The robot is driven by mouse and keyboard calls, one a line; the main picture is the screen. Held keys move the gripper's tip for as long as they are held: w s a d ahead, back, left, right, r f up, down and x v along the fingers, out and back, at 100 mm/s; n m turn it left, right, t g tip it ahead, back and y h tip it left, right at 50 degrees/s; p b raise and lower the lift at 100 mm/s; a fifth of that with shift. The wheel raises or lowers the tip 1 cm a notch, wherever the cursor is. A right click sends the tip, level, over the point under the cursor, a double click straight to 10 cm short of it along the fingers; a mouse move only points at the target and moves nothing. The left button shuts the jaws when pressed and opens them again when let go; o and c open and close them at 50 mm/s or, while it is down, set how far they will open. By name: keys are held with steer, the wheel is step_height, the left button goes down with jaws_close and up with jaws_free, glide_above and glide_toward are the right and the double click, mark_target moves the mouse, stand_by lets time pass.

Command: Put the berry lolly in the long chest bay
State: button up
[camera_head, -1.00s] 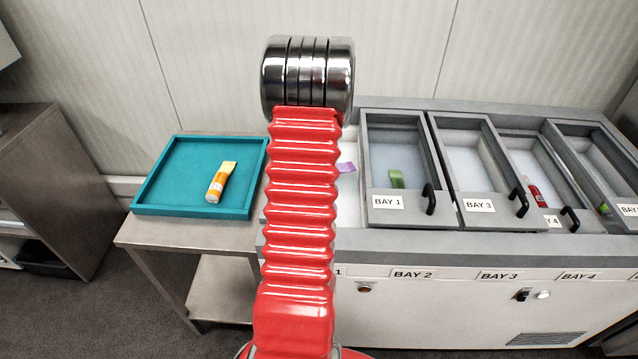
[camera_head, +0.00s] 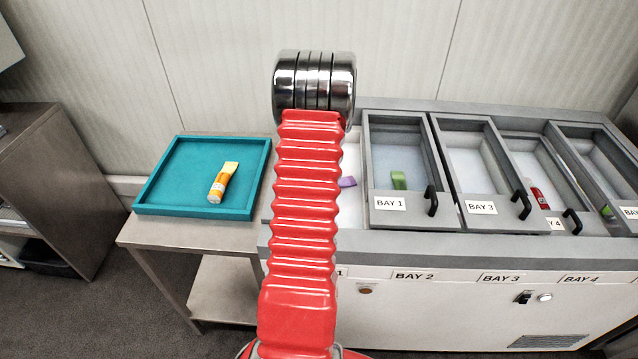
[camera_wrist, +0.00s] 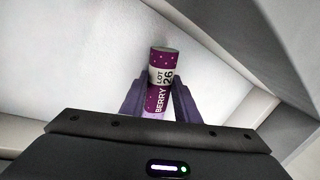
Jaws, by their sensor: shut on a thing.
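The berry lolly (camera_wrist: 163,66) is a purple tube with a white band reading BERRY LOT 26. In the wrist view my gripper (camera_wrist: 158,92) is shut on it, with one dark finger at each side. The lolly is over the white, frosty floor of an open bay (camera_wrist: 85,60); I cannot tell whether it touches. In the head view a purple piece (camera_head: 348,182) shows beside my red arm, in the open bay left of the BAY 1 lid (camera_head: 390,217). My arm hides my gripper and most of that bay there.
A teal tray (camera_head: 150,208) with an orange and yellow tube (camera_head: 222,182) stands on the side table at left. Framed lids with black handles cover the chest to the right. A green item (camera_head: 398,180) and a red item (camera_head: 539,198) show under lids. Grey bay walls (camera_wrist: 225,60) flank my gripper.

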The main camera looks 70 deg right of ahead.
steer(key=o, duration=0.8)
steer(key=v, duration=1.2)
steer(key=shift+r, duration=0.1)
stand_by(0.6)
